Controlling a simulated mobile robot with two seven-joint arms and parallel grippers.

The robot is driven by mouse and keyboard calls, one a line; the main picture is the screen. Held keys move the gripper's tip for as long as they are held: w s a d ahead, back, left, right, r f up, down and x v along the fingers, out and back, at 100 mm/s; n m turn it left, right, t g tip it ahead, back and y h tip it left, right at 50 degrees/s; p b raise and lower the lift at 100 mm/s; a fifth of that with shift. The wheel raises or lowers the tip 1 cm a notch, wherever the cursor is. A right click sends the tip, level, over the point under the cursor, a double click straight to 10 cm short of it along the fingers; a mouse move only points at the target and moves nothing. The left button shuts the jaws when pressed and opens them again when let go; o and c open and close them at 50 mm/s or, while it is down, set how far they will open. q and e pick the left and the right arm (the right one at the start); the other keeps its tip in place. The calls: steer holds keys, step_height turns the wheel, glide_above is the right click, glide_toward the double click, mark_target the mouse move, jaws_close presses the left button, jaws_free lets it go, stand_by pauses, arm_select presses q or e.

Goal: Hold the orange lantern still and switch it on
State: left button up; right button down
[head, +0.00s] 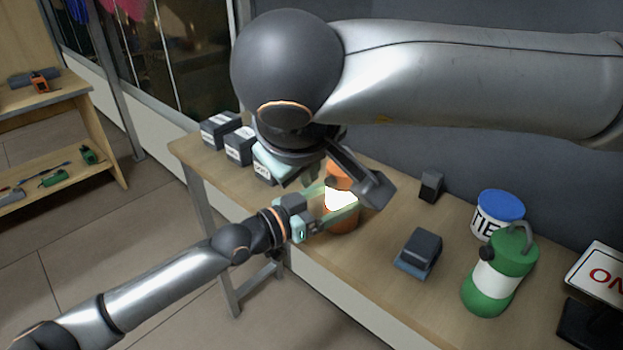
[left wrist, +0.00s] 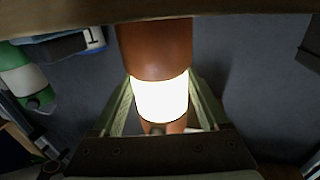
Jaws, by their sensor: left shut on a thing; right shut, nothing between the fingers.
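The orange lantern (head: 340,220) stands upright on the wooden table, its middle band glowing bright white. In the left wrist view the lantern (left wrist: 157,50) shows orange above and below the lit band. My left gripper (head: 338,200) comes in from the left, its pale green fingers shut on the lantern around the band; the fingers also flank it in the left wrist view (left wrist: 160,108). My right gripper (head: 335,163) is shut and empty, just above the lantern's top. It hides part of that top, so I cannot tell whether it touches. The switch is not visible.
Several dark labelled boxes (head: 221,129) stand at the table's left end. To the right are a small dark block (head: 431,186), a dark device (head: 420,252), a blue-lidded tub (head: 500,208), a green lantern (head: 514,255) and a sign (head: 600,277). A shelf (head: 60,175) stands far left.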

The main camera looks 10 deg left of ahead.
steer(key=shift+s+r, duration=0.35)
arm_select(q)
steer(key=o, duration=1.5)
steer(key=shift+o, duration=0.2)
steer(key=shift+a, duration=0.1)
